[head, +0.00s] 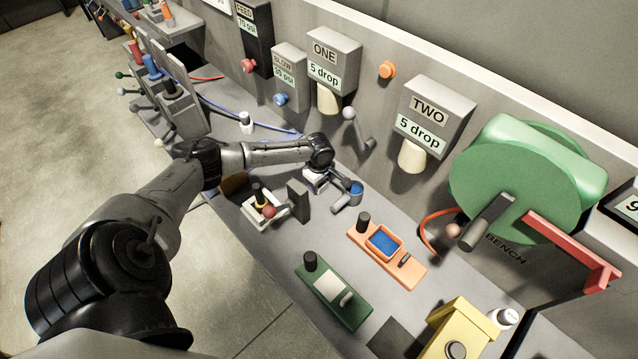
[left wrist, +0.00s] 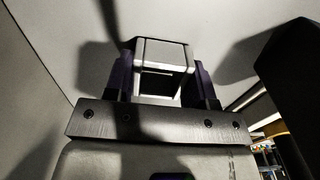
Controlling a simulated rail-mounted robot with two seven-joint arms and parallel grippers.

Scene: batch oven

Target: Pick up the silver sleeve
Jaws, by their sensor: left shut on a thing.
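My left gripper (head: 322,182) is low over the bench, just past the dark upright block. In the left wrist view, its two dark fingers (left wrist: 165,80) are shut on the silver sleeve (left wrist: 165,54), a square, hollow, pale metal piece with a dark opening facing me. In the head view the sleeve is mostly hidden by the gripper, and I cannot tell whether it touches the bench. My right gripper is in neither view.
A grey cylinder with a blue end (head: 347,194) lies close to the gripper's right. The dark upright block (head: 298,200) and a fixture with a red ball (head: 268,211) stand nearer. An orange plate (head: 414,271) and a green plate (head: 350,313) lie to the right. Dispenser ONE (head: 333,58) hangs behind.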

